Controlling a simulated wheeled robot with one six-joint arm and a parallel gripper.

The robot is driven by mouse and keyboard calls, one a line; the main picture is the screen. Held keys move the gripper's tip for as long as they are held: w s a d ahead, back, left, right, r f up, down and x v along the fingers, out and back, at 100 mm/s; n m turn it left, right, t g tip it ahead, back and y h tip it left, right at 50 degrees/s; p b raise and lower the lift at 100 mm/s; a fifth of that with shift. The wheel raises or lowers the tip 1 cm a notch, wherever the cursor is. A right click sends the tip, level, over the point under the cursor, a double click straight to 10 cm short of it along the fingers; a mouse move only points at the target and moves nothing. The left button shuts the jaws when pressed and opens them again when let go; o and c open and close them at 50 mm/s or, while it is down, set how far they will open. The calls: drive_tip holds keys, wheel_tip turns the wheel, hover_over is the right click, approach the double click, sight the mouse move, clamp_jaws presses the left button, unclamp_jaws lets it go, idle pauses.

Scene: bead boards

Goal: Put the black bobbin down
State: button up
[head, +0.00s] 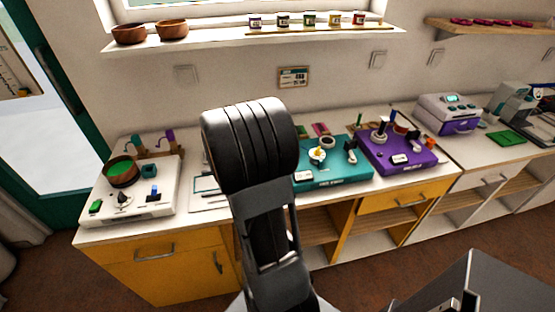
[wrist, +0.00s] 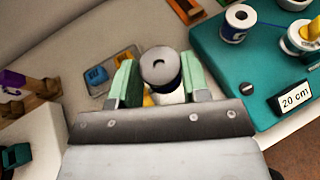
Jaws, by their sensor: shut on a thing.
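In the wrist view, the black bobbin (wrist: 159,68) is between the two green finger pads of my gripper (wrist: 158,80), which is shut on it. I cannot tell how high the bobbin is above the counter. In the head view, my arm hides the gripper and the bobbin.
A teal board (head: 333,174) with a white-and-blue spool (wrist: 237,23) and a "20 cm" label (wrist: 295,98) is on the right. A white board (head: 150,200) is on the left, a purple board (head: 420,160) further right. Bare grey counter (wrist: 75,40) shows beyond the tray.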

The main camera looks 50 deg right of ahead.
drive_tip(key=s+d+f+m+g+b, duration=0.1)
drive_tip(key=s+d+m+g, duration=0.1)
drive_tip(key=s+d, duration=0.4)
drive_tip(key=shift+g+h, duration=0.3)
drive_tip(key=w+d+f, duration=0.2)
drive_tip(key=w, duration=0.1)
drive_tip(key=w+d+f+p, duration=0.1)
drive_tip(key=w+d+f, duration=0.2)
drive_tip(key=w, duration=0.1)
drive_tip(key=w+d+f, duration=0.2)
drive_tip(key=w+f, duration=0.1)
drive_tip(key=w, duration=0.1)
drive_tip(key=shift+w+d+f, duration=0.15)
drive_tip(key=shift+d+f, duration=0.1)
drive_tip(key=shift+d, duration=0.1)
drive_tip(key=shift+w+d+f, duration=0.3)
drive_tip(key=shift+w+f, duration=0.15)
drive_tip(key=shift+f, duration=1.85)
drive_tip(key=shift+f, duration=0.15)
drive_tip(key=o, duration=0.6)
